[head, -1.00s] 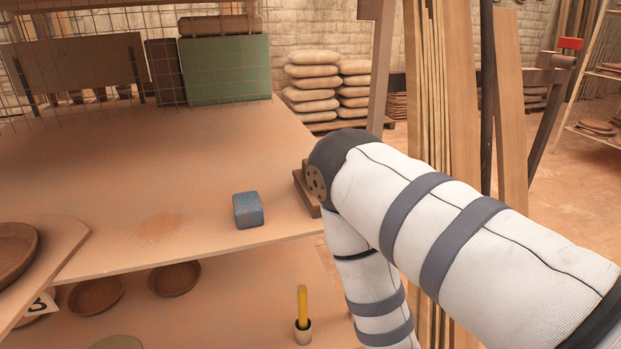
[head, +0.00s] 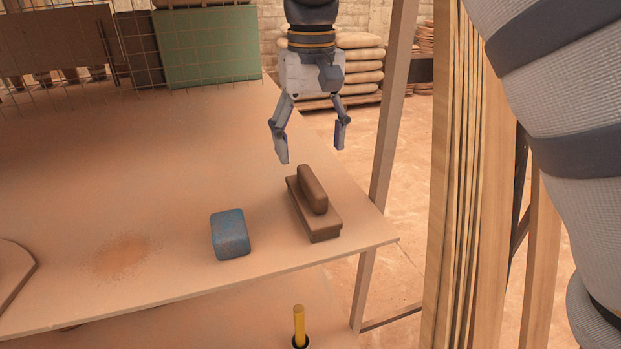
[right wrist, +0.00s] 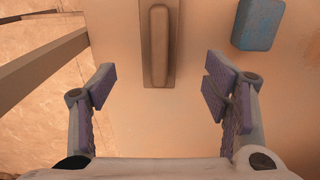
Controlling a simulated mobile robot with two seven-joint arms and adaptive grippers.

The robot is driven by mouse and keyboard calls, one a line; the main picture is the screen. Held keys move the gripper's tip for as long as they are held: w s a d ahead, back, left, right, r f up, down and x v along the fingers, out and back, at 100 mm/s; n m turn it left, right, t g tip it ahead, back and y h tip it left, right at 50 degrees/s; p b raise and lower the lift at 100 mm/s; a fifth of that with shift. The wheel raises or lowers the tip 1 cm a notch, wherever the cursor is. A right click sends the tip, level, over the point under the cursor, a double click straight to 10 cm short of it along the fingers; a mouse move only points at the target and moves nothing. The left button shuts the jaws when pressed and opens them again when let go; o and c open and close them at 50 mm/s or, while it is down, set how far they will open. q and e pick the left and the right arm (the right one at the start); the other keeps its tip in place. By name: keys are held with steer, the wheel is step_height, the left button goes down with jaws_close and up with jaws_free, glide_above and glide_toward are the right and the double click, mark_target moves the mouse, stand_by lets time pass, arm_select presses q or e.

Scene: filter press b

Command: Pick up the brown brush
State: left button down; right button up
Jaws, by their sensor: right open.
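The brown brush (head: 314,207) lies on the table near its right front corner, its raised handle on top. In the right wrist view the brush (right wrist: 159,45) is at the top middle, ahead of and between the fingers. My right gripper (head: 312,153) is open and empty. In the head view it hangs above and behind the brush, apart from it. It also shows in the right wrist view (right wrist: 158,88) with its fingers spread wide. My left gripper is not in view.
A blue block (head: 230,234) sits just left of the brush. The table (head: 180,180) ends close to the brush's right. A wooden post (head: 388,130) and upright boards (head: 465,200) stand further right. A green panel (head: 208,45) and wire mesh are at the back.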

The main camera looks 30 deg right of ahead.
mark_target(311, 199)
steer(key=shift+w+d+f, duration=0.1)
steer(key=shift+w+f, duration=0.1)
steer(key=shift+f, duration=0.05)
step_height(311, 199, down, 12)
steer(key=shift+s+r, duration=0.15)
steer(key=shift+r, duration=0.2)
steer(key=c, duration=1.4)
